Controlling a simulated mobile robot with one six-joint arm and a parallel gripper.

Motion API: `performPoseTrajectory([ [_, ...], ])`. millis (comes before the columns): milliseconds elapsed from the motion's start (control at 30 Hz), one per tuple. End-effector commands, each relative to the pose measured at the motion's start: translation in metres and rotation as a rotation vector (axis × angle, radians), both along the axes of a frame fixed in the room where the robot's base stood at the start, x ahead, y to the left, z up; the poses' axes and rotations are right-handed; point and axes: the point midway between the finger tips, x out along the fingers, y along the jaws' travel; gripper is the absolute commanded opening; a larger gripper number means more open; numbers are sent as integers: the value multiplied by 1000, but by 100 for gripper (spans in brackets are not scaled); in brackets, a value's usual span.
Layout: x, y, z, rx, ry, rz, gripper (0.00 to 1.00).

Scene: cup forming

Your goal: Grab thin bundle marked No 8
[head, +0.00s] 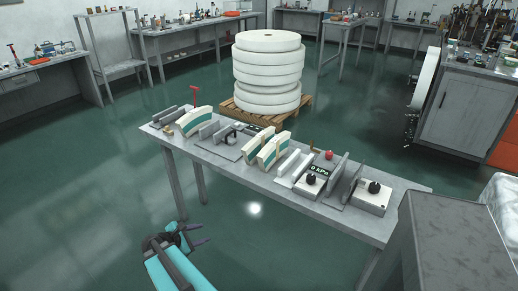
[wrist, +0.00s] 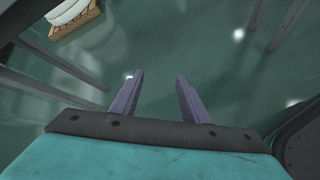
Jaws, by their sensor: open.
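Curved cream bundles with green bands stand on the grey table (head: 330,208) in the head view. One bundle (head: 195,121) is at the left part of the table. Two more, a left one (head: 254,147) and a right one (head: 273,150), stand close together near the middle. No number can be read on any of them, so I cannot tell which is No 8. My gripper (head: 198,233) is low in front of the table, apart from it and the bundles. In the wrist view my gripper (wrist: 160,76) is open and empty above the floor.
Grey plates and holders stand between the bundles. A box with a 0 kPa display (head: 320,170) and a box with a black knob (head: 373,192) are at the table's right. A stack of white rolls (head: 268,72) is on a pallet behind. Floor in front is clear.

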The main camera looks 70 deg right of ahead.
Motion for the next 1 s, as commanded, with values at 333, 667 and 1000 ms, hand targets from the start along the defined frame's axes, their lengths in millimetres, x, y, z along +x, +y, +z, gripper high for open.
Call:
performPoseTrajectory([
  [333,-35,-147,159,-299,332,140,41],
  [667,-75,-217,268,-460,640,176,41],
  [1000,-80,-222,280,-476,681,179,41],
])
